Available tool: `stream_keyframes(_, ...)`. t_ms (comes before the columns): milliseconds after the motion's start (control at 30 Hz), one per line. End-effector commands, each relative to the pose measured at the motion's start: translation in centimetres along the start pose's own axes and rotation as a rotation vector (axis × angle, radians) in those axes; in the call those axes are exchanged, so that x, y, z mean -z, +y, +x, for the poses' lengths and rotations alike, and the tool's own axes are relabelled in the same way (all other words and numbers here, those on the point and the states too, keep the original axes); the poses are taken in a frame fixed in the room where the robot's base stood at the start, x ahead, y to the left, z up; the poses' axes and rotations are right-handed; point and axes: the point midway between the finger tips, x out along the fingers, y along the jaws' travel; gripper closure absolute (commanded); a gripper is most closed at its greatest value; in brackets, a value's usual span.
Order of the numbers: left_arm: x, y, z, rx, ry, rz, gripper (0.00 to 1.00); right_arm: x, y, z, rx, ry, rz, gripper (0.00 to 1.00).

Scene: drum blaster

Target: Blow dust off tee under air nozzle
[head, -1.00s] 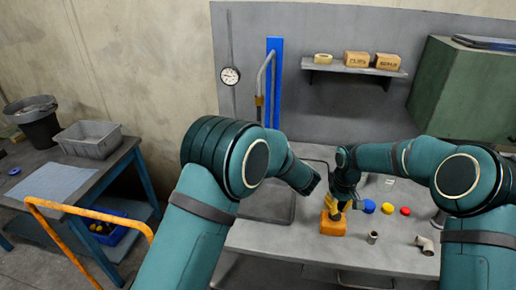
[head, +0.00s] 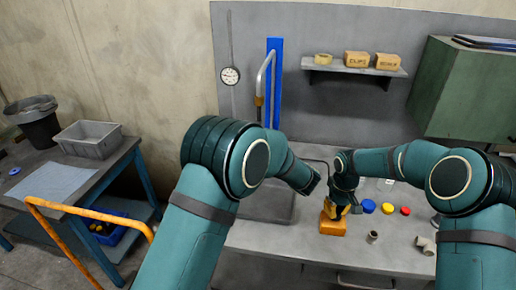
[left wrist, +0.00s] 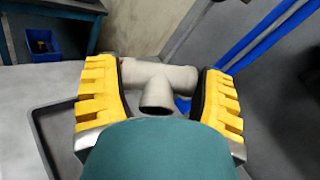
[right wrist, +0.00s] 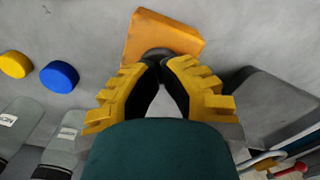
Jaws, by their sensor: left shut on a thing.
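A grey pipe tee (left wrist: 162,80) is held between the yellow fingers of my left gripper (left wrist: 160,84) in the left wrist view, one branch facing the camera. In the head view my left arm hides that gripper and the tee. My right gripper (right wrist: 160,60) has its fingertips together over a dark round button (right wrist: 157,54) on an orange block (right wrist: 165,34). The block (head: 332,226) also shows on the bench in the head view, with the right gripper above it. Contact with the button is unclear. A blue post (head: 274,85) carries a grey bent pipe with a brass end (head: 259,101), apparently the air nozzle.
The grey bench (head: 290,240) holds blue (head: 368,206), yellow (head: 387,208) and red (head: 405,211) round caps, and grey fittings (head: 372,237) near the front. A shelf (head: 350,68) with boxes and a green cabinet (head: 465,90) stand behind. A dark tray (head: 268,205) lies left of the block.

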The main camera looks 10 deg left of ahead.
Motion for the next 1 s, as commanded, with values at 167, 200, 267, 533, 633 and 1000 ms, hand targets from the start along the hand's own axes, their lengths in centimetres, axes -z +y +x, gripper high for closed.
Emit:
stream_keyframes(167,-0.1,0.0,0.0,0.001,-0.001,-0.001,0.72,0.0,0.0,0.3,0.000,-0.001,0.000,1.00)
stream_keyframes(200,-0.1,0.0,0.0,0.000,-0.001,-0.001,0.72,0.0,0.0,0.4,0.000,-0.001,0.000,1.00)
stream_keyframes(267,-0.1,0.0,0.0,0.000,-0.001,-0.001,0.72,0.0,0.0,0.5,0.000,-0.002,0.000,1.00)
stream_keyframes(533,-0.1,0.0,0.0,0.000,-0.001,-0.001,0.72,-0.1,0.0,1.1,0.000,-0.002,0.000,1.00)
stream_keyframes(633,-0.1,0.0,0.0,0.001,-0.001,-0.001,0.72,-0.1,0.0,1.3,0.001,-0.002,0.000,1.00)
stream_keyframes(1000,-0.1,0.0,0.0,0.001,-0.001,-0.001,0.72,-0.1,0.0,1.3,0.001,-0.003,0.000,1.00)
